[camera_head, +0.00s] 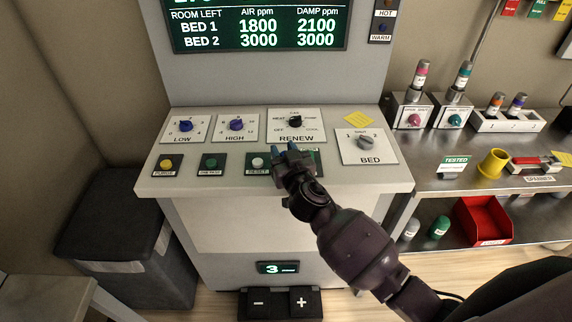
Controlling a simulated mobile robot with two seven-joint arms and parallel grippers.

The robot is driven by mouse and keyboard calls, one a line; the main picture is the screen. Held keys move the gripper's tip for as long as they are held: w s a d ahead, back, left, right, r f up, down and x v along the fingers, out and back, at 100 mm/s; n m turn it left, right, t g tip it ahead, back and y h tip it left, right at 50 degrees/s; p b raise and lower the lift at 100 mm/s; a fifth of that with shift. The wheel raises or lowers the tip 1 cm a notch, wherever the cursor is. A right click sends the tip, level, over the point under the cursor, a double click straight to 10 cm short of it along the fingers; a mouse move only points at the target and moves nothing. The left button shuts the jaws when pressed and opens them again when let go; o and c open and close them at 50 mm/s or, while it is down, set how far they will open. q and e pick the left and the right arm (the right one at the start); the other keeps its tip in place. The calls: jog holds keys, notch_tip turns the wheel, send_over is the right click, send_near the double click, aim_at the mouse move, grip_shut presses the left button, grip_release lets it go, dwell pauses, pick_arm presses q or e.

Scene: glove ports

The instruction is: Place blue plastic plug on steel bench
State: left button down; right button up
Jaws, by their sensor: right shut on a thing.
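My right gripper (285,150) is over the front of the grey console, by the row of buttons. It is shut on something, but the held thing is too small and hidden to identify. Two small blue-teal bits show at its fingertips; I cannot tell whether they are finger pads or the held thing. The steel bench (425,150) stands at the right, apart from the gripper. My left gripper is out of view.
The console (385,182) has knobs and buttons under a screen. On the bench are white stands, a yellow cup (492,164), a red-handled tool (535,163) and a TESTED card (453,166). A red bin (482,220) is on the shelf below. Some bench top is bare.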

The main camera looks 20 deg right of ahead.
jog(key=shift+c, duration=0.3)
jog(key=shift+r, duration=0.3)
notch_tip(320, 180, up, 22)
jog(key=a+y+p, duration=0.1)
jog(key=p, duration=0.1)
pick_arm(q)
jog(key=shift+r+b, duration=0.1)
jog(key=shift+b, duration=0.75)
pick_arm(e)
jog(key=s+d+f, duration=0.2)
jog(key=s+f, duration=0.4)
jog(key=f, duration=0.2)
jog(key=s+d+f+h, duration=0.1)
jog(key=s+d+f, duration=0.2)
jog(key=f, duration=0.6)
jog(key=s, duration=0.2)
jog(key=shift+s+f+h, duration=0.3)
jog(key=shift+s, duration=0.1)
